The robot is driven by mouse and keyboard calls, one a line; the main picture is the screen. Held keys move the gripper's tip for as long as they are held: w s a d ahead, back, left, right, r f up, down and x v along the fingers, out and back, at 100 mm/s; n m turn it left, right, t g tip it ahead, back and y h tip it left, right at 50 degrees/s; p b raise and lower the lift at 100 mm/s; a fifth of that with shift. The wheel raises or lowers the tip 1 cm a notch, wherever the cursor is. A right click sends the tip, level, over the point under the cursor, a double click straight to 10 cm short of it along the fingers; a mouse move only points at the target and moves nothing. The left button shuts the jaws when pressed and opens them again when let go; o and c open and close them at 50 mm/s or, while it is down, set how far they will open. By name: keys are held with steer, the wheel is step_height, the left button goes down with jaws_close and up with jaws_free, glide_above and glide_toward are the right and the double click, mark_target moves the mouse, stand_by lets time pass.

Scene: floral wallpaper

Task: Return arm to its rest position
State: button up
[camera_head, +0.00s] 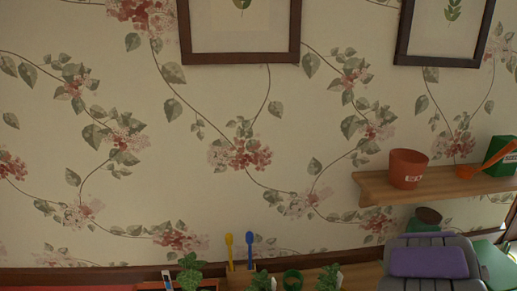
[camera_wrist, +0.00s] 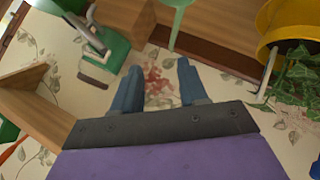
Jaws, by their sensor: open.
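My gripper (camera_wrist: 158,85) shows in the wrist view with its two blue fingers apart and nothing between them. Floral wallpaper shows beyond the gap. The purple and dark grey body behind the fingers fills the bottom of that view. In the head view, a purple and grey part of my arm (camera_head: 430,262) is at the bottom right, below the wall shelf (camera_head: 440,186). The fingers cannot be made out in the head view.
A terracotta pot (camera_head: 407,169), an orange scoop (camera_head: 484,168) and a green box (camera_head: 500,155) stand on the shelf. Small plants (camera_head: 190,270) and yellow and blue tools (camera_head: 250,250) line the bottom. The wrist view shows a yellow pot (camera_wrist: 290,25) at right. The upper wall is clear apart from frames (camera_head: 240,57).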

steer(key=s+a+r+m+g+h, duration=0.2)
steer(key=s+a+r+m+g, duration=0.1)
steer(key=s+a+r, duration=0.4)
steer(key=s+a+r+g+y, duration=0.3)
steer(key=s+a+g+y, duration=0.3)
steer(key=s+a, duration=1.8)
steer(key=shift+s+a+g+y, duration=0.3)
steer(key=shift+a+g, duration=0.4)
steer(key=shift+a, duration=0.55)
steer(key=shift+d, duration=0.15)
